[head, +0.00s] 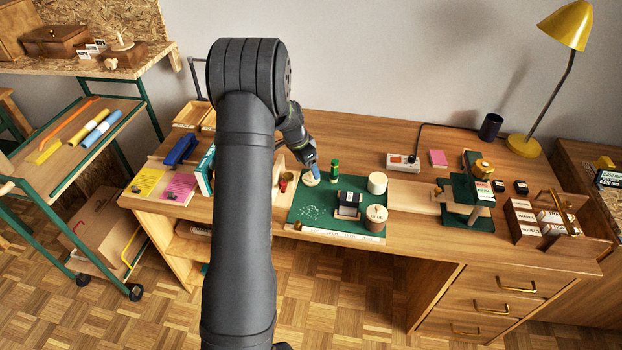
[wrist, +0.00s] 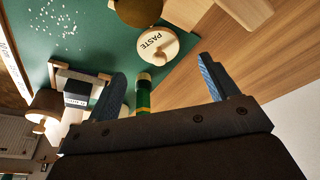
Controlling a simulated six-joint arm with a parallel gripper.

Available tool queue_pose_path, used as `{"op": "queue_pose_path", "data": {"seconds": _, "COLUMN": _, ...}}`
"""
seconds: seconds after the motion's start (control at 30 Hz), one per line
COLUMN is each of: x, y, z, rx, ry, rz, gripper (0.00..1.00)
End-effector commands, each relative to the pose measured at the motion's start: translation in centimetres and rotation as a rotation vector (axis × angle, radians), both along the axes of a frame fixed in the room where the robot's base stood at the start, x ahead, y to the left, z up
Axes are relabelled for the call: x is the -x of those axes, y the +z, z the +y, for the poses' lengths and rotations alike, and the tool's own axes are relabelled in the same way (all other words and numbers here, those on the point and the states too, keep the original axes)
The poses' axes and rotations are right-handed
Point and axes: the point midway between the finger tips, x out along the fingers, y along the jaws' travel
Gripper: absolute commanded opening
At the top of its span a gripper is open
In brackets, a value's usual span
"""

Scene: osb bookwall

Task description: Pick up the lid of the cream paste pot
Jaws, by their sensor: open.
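The cream paste pot's round lid (wrist: 150,40), marked PASTE and with a small knob, shows at the top middle of the wrist view. In the head view the cream pot (head: 309,180) stands at the back left of the green mat, partly covered by my gripper (head: 314,170). In the wrist view my gripper (wrist: 160,67) is open, with its blue fingers spread and nothing between them at the tips. The lid lies ahead of the fingertips, apart from them. The pot's body is mostly hidden under the lid.
A green bottle (head: 334,171) stands close right of the gripper. The green mat (head: 310,225) also bears a black stamp (head: 348,203), a white pot (head: 377,182) and a brown glue pot (head: 376,217). A round brown thing (wrist: 138,10) sits beside the lid. Bare desk lies behind.

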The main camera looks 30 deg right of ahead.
Motion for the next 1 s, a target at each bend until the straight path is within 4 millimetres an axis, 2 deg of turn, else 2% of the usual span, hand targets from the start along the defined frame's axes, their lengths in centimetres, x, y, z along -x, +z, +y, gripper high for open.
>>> {"op": "queue_pose_path", "data": {"seconds": 0.3, "x": 0.1, "y": -4.2, "z": -0.9, "rx": 0.0, "ry": 0.001, "rz": -0.001, "gripper": 0.79}}
{"op": "queue_pose_path", "data": {"seconds": 0.57, "x": 0.1, "y": -4.8, "z": -1.1, "rx": 0.002, "ry": 0.001, "rz": -0.003, "gripper": 0.79}}
{"op": "queue_pose_path", "data": {"seconds": 0.67, "x": 0.1, "y": -4.8, "z": -1.1, "rx": 0.001, "ry": 0.001, "rz": -0.003, "gripper": 0.64}}
{"op": "queue_pose_path", "data": {"seconds": 0.8, "x": 0.1, "y": -4.7, "z": -1.0, "rx": 0.001, "ry": 0.001, "rz": -0.003, "gripper": 0.36}}
{"op": "queue_pose_path", "data": {"seconds": 0.83, "x": 0.1, "y": -4.7, "z": -1.0, "rx": 0.002, "ry": 0.001, "rz": -0.003, "gripper": 0.32}}
{"op": "queue_pose_path", "data": {"seconds": 1.0, "x": 0.1, "y": -4.7, "z": -1.1, "rx": 0.002, "ry": 0.001, "rz": -0.003, "gripper": 0.32}}
